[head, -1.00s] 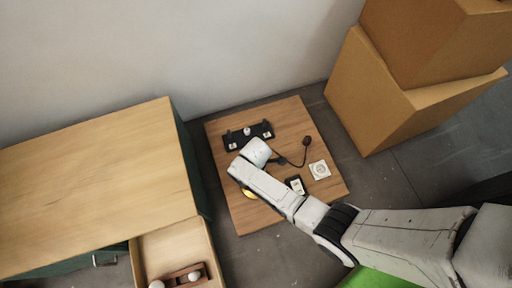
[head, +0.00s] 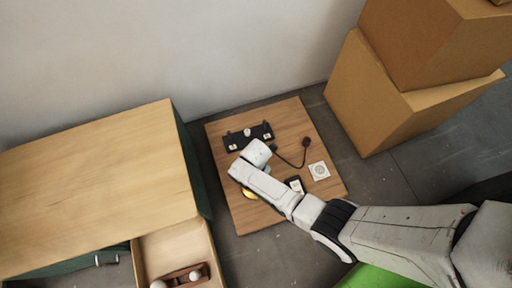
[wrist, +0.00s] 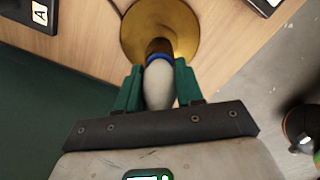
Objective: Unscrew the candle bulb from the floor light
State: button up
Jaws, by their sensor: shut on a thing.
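The floor light (wrist: 190,28) has a round brass base on the wooden board, with a darker socket and a blue ring at its middle in the wrist view. The pale candle bulb (wrist: 158,92) sits against the blue ring, in line with the socket. My gripper (wrist: 158,76) has its green fingers on both sides of the bulb and is shut on it. In the head view only a yellow edge of the floor light (head: 249,195) shows beside my arm. The bulb and my fingers are hidden there.
The wooden board (head: 290,118) also holds a black tray (head: 247,136), a dark cord (head: 304,148) and a white square plate (head: 319,170). A green cabinet with an open drawer (head: 176,247) stands left. Cardboard boxes (head: 375,95) stand right. A wall is behind.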

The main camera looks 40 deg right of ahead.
jog(key=shift+n, duration=1)
jog(key=o, duration=1.1)
jog(key=shift+c, duration=0.2)
